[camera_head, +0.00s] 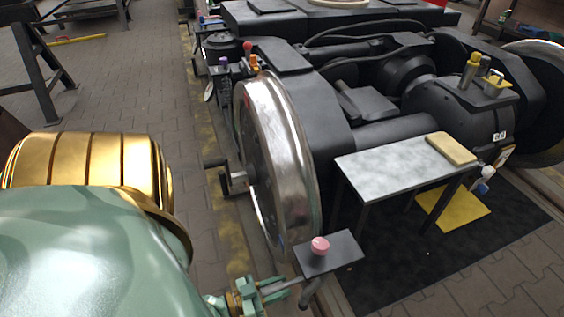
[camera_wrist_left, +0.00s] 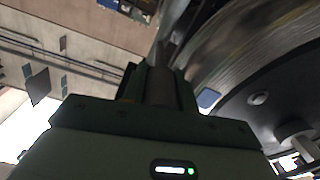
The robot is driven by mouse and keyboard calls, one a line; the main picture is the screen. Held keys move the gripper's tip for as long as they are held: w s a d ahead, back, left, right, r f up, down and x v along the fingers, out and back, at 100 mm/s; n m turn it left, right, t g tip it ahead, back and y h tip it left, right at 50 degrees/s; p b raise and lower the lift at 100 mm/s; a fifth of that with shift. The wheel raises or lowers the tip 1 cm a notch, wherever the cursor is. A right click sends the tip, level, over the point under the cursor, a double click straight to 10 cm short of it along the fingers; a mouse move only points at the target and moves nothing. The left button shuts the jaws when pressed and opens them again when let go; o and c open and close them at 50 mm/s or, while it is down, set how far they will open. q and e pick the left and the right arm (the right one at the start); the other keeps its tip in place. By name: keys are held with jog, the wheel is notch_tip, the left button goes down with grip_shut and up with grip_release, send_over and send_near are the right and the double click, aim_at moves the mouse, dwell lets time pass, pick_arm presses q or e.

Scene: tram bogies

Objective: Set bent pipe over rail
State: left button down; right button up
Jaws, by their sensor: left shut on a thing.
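My left gripper (camera_head: 263,292) is low in the head view, beside the front of the big steel wheel. It is shut on a grey bent pipe (camera_head: 291,284), which reaches right from the fingers. Its far part passes beside or under a small dark plate with a pink knob, so I cannot tell where it ends. In the left wrist view the gripper (camera_wrist_left: 160,72) is shut around the pipe's brownish-grey near end (camera_wrist_left: 160,86). The rail (camera_head: 548,190) shows in the floor at the right; near the gripper it is mostly hidden by the wheel and plate.
The steel wheel (camera_head: 272,150) of the black bogie stands close to my gripper. The dark plate (camera_head: 330,253) carries the pink knob (camera_head: 320,245). A grey-topped table (camera_head: 390,165) holds a tan block (camera_head: 451,148). Paved floor (camera_head: 130,95) is open at left.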

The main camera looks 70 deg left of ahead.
pick_arm(q)
jog(key=shift+a+h, duration=0.25)
jog(key=shift+h, duration=0.05)
jog(key=c, duration=1.1)
grip_release()
